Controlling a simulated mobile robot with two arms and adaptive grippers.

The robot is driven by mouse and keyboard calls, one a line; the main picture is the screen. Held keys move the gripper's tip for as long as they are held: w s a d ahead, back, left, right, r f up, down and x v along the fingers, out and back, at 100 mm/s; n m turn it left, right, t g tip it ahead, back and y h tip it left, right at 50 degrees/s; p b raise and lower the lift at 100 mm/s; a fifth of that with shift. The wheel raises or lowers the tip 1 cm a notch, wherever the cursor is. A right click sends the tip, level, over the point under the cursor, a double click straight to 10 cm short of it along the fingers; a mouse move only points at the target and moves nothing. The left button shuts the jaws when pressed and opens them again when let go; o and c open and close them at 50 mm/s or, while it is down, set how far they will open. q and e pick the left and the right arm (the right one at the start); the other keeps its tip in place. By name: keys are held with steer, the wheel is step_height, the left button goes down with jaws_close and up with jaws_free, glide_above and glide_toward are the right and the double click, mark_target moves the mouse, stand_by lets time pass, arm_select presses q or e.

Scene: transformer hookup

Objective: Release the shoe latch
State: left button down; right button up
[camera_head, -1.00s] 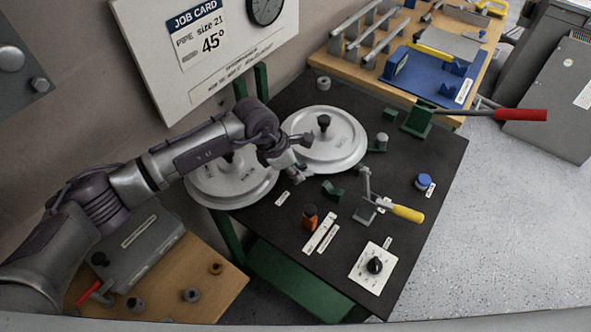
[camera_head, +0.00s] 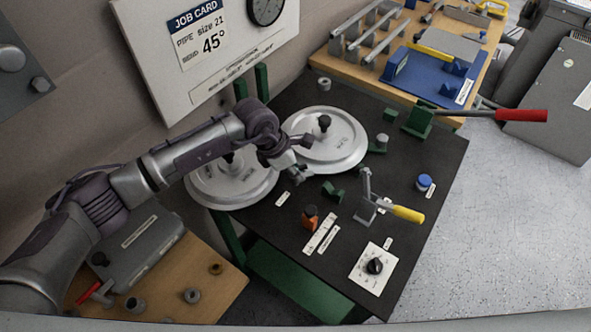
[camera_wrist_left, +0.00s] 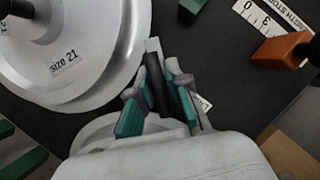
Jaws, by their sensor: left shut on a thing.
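My left gripper (camera_head: 299,172) is low over the black bench top, beside the two grey round discs. It also shows in the left wrist view (camera_wrist_left: 164,78), with its teal-padded fingers closed on a narrow dark bar with a grey edge (camera_wrist_left: 154,72). I cannot tell for sure that this bar is the shoe latch; the fingers hide much of it. A small white label (camera_head: 283,198) lies nearby, too small to read. The size 21 disc (camera_wrist_left: 75,45) is beside the fingers in the left wrist view. My right gripper is not in view.
An orange block with a black knob (camera_head: 310,219), a yellow-handled lever clamp (camera_head: 405,213), a green shoe-like block (camera_head: 331,191) and a dial plate (camera_head: 372,268) stand on the bench. A red-handled lever (camera_head: 520,115) sticks out at the right.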

arm_select(q)
steer(key=shift+s+d+f, duration=0.1)
steer(key=shift+s, duration=0.1)
steer(key=c, duration=1.1)
jaws_free()
steer(key=shift+w, duration=0.1)
steer(key=shift+r, duration=0.45)
steer(key=v, duration=1.1)
steer(key=shift+r, duration=0.15)
